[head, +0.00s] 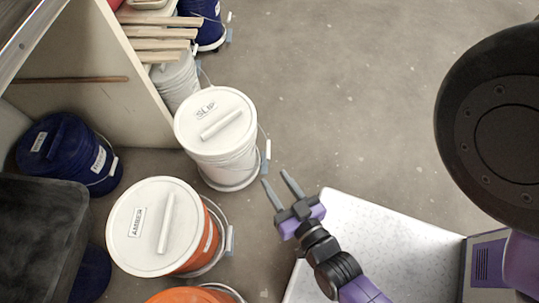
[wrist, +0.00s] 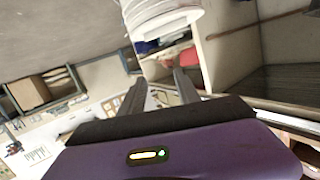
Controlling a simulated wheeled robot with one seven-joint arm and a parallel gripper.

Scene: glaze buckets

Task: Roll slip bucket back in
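The slip bucket (head: 222,152) is white with a white lid marked SLIP and a bar handle on top. It stands upright on the floor at the open end of a pale partition. In the wrist view a white ribbed bucket (wrist: 165,18), likely the same one, shows at the top, beyond the fingertips (wrist: 160,82).
An orange bucket (head: 202,240) with a white lid marked AMBER stands to the lower left. A dark blue bucket (head: 60,150) is left of the partition (head: 120,110). A grey bucket (head: 175,80) and wooden slats (head: 155,40) lie behind. The floor (head: 340,110) to the right is clear.

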